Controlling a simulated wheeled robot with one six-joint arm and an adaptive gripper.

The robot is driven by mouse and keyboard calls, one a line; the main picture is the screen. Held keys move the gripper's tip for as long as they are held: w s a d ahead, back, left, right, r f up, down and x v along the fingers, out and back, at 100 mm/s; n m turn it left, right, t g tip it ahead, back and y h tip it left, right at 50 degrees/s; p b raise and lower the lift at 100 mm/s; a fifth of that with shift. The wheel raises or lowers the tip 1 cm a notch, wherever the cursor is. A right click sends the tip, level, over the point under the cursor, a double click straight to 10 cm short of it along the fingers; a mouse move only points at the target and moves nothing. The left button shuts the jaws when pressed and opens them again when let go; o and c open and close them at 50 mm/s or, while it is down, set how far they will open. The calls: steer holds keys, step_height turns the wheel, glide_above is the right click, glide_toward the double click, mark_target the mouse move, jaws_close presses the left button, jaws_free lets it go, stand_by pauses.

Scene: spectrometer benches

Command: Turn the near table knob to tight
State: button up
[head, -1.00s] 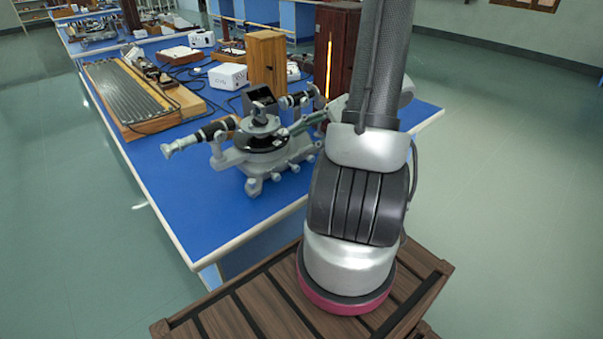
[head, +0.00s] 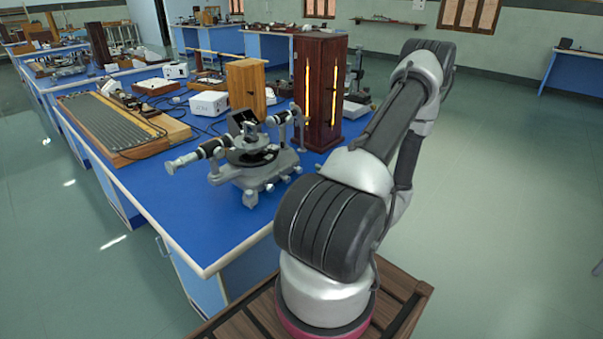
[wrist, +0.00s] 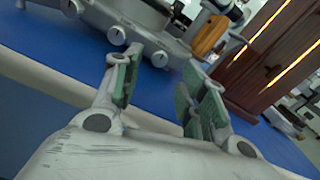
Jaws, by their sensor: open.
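The grey spectrometer (head: 262,170) with its black round table (head: 252,155) stands on the blue bench, left of my arm. In the wrist view its grey base (wrist: 148,30) fills the top, with several small round knobs, such as a middle knob (wrist: 116,36) and a right knob (wrist: 160,59). I cannot tell which is the near table knob. My gripper (wrist: 158,88) is open and empty, its green-padded fingers apart, just short of the base. It appears to touch no knob. In the head view my gripper is hidden behind my arm.
A dark wooden lamp housing (head: 320,95) with glowing slits stands behind and right of the spectrometer; it also shows in the wrist view (wrist: 265,60). A wooden box (head: 246,86), a white box (head: 209,103) and a grooved board (head: 110,125) occupy the blue bench (head: 190,215). Its front corner is clear.

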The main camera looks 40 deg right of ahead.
mark_target(301, 171)
steer(key=w, duration=0.6)
steer(key=shift+w+a, duration=0.15)
steer(key=shift+a, duration=0.1)
jaws_close()
